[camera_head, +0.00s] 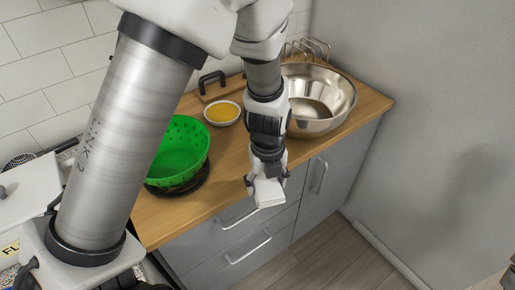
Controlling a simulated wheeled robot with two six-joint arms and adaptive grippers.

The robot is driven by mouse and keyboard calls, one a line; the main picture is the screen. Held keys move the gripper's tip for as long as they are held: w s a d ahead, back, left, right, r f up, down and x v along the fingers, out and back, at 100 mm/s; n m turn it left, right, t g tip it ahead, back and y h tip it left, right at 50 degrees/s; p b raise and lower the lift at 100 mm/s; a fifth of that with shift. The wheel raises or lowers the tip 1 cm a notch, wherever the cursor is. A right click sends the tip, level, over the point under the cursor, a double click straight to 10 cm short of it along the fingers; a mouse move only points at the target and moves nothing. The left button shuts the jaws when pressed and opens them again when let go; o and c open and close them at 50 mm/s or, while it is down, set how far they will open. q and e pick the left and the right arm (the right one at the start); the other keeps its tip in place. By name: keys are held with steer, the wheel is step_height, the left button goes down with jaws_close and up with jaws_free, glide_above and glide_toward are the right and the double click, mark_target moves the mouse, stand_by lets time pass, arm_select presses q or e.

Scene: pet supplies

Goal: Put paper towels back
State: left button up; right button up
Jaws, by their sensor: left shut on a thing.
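My left gripper (266,179) reaches down over the front edge of the wooden counter. It is shut on a small white block-like thing (269,194), which looks like the paper towels, though its details are too small to be sure. The white thing is held near the counter's front edge, above the grey drawers. Parts of it are hidden by the fingers. My right gripper is not in view.
The wooden counter (221,188) holds a green colander (182,150), a small bowl of yellow food (222,113) and a large steel bowl (325,100). A wire rack (312,47) stands behind. Grey drawers (225,240) lie below. The floor at right is clear.

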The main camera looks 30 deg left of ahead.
arm_select(q)
steer(key=shift+w+a+m+p, duration=0.15)
steer(key=shift+w+a+p, duration=0.1)
steer(key=shift+w, duration=0.2)
steer(key=shift+w+a+m+p, duration=0.15)
steer(key=shift+w+p, duration=0.1)
steer(key=shift+w, duration=0.2)
steer(key=w+a, duration=0.1)
steer(key=a, duration=0.1)
steer(key=w+a+p, duration=0.1)
steer(key=a, duration=0.1)
steer(key=w+a+p, duration=0.1)
steer(key=w, duration=0.1)
steer(key=shift+a+f, duration=0.1)
steer(key=shift+a, duration=0.3)
steer(key=w+a+p, duration=0.1)
steer(key=w+a, duration=0.1)
steer(key=w+a+f, duration=0.1)
steer(key=w+a, duration=0.1)
steer(key=w, duration=0.1)
steer(key=shift+a+p, duration=0.4)
steer(key=shift+w+a+f, duration=0.15)
steer(key=shift+a+f, duration=0.05)
steer(key=shift+f, duration=0.1)
step_height(320, 180, down, 3)
steer(key=shift+p, duration=0.8)
steer(key=shift+f, duration=0.25)
steer(key=o, duration=1)
